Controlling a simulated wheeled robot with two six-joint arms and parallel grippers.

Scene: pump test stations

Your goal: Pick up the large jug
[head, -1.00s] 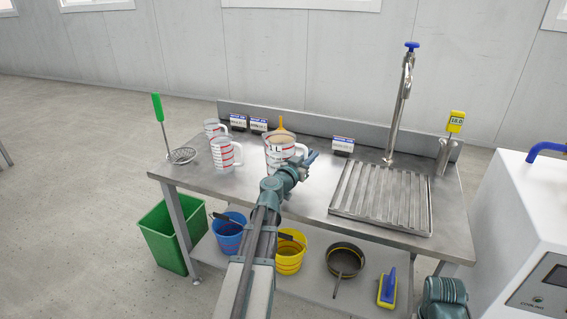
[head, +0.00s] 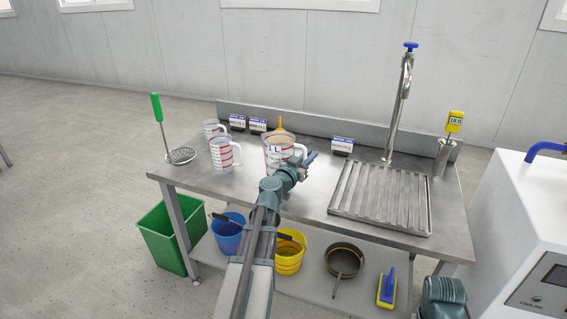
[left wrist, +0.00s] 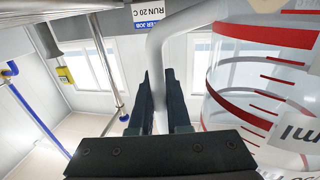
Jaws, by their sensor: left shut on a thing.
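The large jug (head: 273,147), clear with red markings, stands at the back middle of the steel table, partly hidden by my left gripper (head: 306,164). In the left wrist view, the jug (left wrist: 262,85) fills the right side. Its pale handle (left wrist: 158,68) runs between the two dark fingers of my left gripper (left wrist: 157,75), which is shut on it. I cannot tell whether the jug's base touches the table. Two smaller jugs (head: 222,154) stand to its left.
An orange funnel (head: 280,124) is behind the jug. Label stands (head: 342,145) line the back. A ribbed drain tray (head: 380,198) and a tap (head: 398,105) are to the right. Bare tabletop lies between jug and tray.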

